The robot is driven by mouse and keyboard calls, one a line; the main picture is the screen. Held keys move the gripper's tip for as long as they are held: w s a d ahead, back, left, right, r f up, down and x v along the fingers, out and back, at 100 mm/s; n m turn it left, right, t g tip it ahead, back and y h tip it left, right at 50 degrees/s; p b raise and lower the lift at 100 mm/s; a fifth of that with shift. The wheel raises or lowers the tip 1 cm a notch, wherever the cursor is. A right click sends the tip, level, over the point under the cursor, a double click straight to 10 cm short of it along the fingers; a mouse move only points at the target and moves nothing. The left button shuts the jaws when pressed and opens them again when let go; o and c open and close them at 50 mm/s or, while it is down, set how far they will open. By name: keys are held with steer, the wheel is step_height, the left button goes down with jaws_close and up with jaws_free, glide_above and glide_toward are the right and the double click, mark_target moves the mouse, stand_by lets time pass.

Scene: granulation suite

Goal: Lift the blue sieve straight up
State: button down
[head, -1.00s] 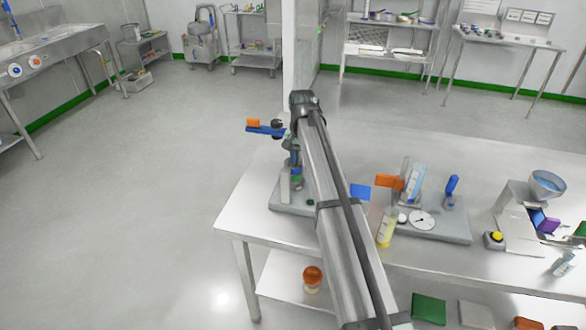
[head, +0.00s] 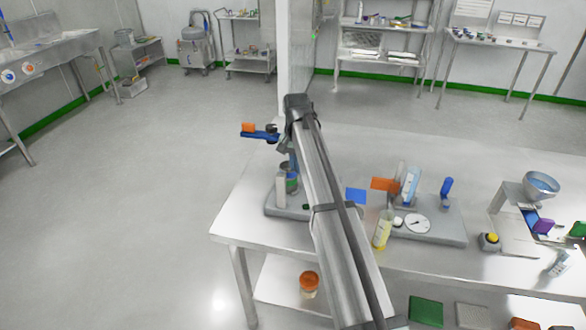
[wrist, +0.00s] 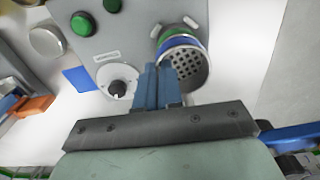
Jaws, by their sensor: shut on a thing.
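The blue sieve (wrist: 177,43) shows in the wrist view as a blue band around a perforated metal disc, with a green-banded ring next to it. In the head view the banded stack (head: 292,182) stands on a grey base at the table's left end, partly hidden by my arm. My gripper (wrist: 159,75) is shut on the blue sieve, its fingers at the left of the sieve's edge. The fingers hide part of the rim. Whether the sieve is clear of the ring beneath it cannot be told.
The grey base (wrist: 102,43) carries a knob (wrist: 118,90) and green buttons. A blue card (head: 356,196), a yellow cylinder (head: 383,231) and a dial unit (head: 417,224) stand right of my arm. A funnel (head: 541,185) stands farther right. The floor left of the table is clear.

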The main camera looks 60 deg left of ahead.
step_height(320, 180, up, 13)
steer(key=shift+f, duration=0.15)
stand_by(0.9)
